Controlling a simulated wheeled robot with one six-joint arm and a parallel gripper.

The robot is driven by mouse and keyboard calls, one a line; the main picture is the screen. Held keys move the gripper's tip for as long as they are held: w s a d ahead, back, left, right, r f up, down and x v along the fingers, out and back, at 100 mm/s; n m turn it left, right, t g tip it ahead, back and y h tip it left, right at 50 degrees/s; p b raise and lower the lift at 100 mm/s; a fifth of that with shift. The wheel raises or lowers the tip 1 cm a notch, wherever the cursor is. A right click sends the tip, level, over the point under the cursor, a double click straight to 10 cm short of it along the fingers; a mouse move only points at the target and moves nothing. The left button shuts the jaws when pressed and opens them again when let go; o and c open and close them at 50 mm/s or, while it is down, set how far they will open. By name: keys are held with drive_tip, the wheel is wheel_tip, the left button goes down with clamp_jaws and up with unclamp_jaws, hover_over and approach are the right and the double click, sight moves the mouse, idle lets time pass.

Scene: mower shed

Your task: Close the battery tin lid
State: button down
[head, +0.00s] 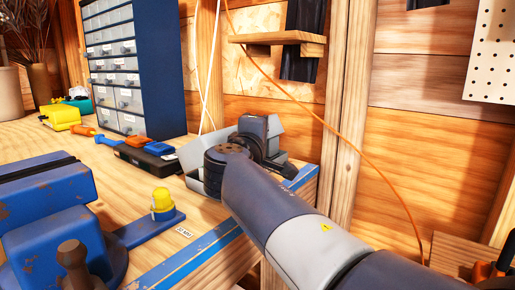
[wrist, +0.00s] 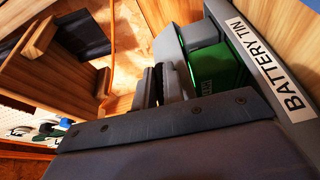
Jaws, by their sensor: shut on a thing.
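The battery tin (head: 190,160) is a light grey box on the bench near its right end, partly hidden by my arm. Its label and rim (wrist: 290,85) show in the wrist view, with a green battery (wrist: 218,68) inside, so the tin is open. The grey lid (head: 276,128) stands raised at the tin's right side, mostly behind my gripper. My gripper (head: 258,128) is at the lid, and its fingers (wrist: 157,84) are close together in the wrist view. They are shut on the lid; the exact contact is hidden.
A black and orange tool (head: 148,155) lies just left of the tin. A blue drawer cabinet (head: 150,70) stands behind it. A blue vise (head: 50,220) and a yellow-capped object (head: 162,202) are at front left. A wooden shelf (head: 280,40) is on the wall above.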

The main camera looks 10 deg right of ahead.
drive_tip(key=b, duration=0.1)
drive_tip(key=f+b, duration=0.1)
drive_tip(key=f+m+b, duration=0.1)
drive_tip(key=shift+s+d+f+t, duration=0.15)
drive_tip(key=shift+s+d+t, duration=0.15)
drive_tip(key=shift+s+d, duration=0.1)
drive_tip(key=f+b, duration=0.1)
drive_tip(key=b, duration=0.2)
drive_tip(key=f+b, duration=0.1)
drive_tip(key=shift+s+d+f+b, duration=0.35)
drive_tip(key=shift+s+d, duration=0.05)
drive_tip(key=c, duration=1.5)
unclamp_jaws()
drive_tip(key=shift+c, duration=0.2)
drive_tip(key=p+v, duration=0.1)
drive_tip(key=v, duration=0.8)
drive_tip(key=shift+s+a, duration=0.25)
drive_tip(key=shift+s+a+f, duration=0.1)
drive_tip(key=shift+s+a, duration=0.05)
drive_tip(key=shift+s, duration=0.35)
